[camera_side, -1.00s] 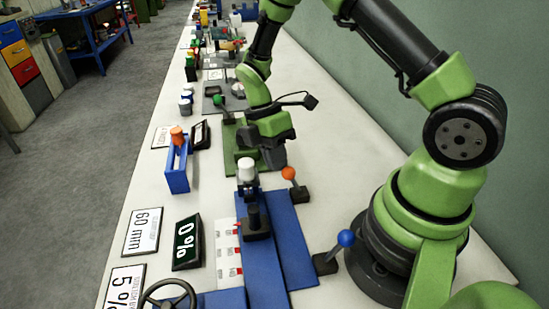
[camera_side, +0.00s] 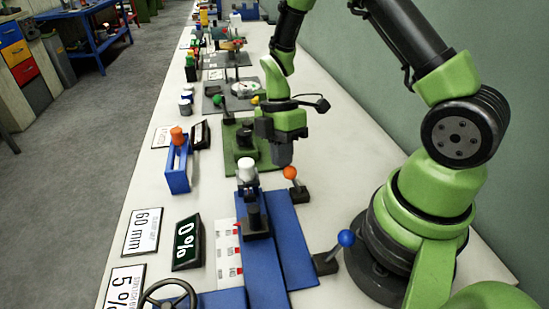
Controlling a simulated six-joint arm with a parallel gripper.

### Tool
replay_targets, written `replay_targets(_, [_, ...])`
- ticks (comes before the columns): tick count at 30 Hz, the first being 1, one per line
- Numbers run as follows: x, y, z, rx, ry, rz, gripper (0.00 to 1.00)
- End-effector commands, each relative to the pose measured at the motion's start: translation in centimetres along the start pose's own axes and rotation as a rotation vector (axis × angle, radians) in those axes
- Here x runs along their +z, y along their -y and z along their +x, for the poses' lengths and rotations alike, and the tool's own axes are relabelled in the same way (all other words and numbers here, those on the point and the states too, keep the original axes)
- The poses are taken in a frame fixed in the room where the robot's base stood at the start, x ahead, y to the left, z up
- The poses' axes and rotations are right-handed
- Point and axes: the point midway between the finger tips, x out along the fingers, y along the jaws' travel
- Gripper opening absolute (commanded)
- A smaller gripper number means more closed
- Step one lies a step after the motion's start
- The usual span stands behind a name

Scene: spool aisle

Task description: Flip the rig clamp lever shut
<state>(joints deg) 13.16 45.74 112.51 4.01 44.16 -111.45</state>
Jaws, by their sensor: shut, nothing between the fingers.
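Several ball-topped levers stand near my gripper, and I cannot tell which is the rig clamp lever. A lever with an orange ball (camera_side: 289,173) tilts on a black base right beside the blue rig (camera_side: 262,272). A lever with a blue ball (camera_side: 346,238) leans on another black base nearer the camera. A green-ball lever (camera_side: 222,101) stands behind the green fixture (camera_side: 232,155). My gripper (camera_side: 281,162) points down, shut and empty, just behind the orange ball in the picture. Whether it touches anything is hard to tell; its fingertips are dark and small.
A white-capped post (camera_side: 247,169) stands on the blue rig. A blue holder with an orange-topped piece (camera_side: 178,165) is to the left.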

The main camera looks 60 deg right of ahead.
Motion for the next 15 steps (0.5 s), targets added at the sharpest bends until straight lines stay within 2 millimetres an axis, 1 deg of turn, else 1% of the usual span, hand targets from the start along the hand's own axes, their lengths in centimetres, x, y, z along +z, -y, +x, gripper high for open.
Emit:
replay_targets(8, [1.1,0.8,-0.4,-0.002,0.000,0.002,0.00])
replay_targets(15, [2.7,1.7,-0.6,-0.002,0.000,0.004,0.00])
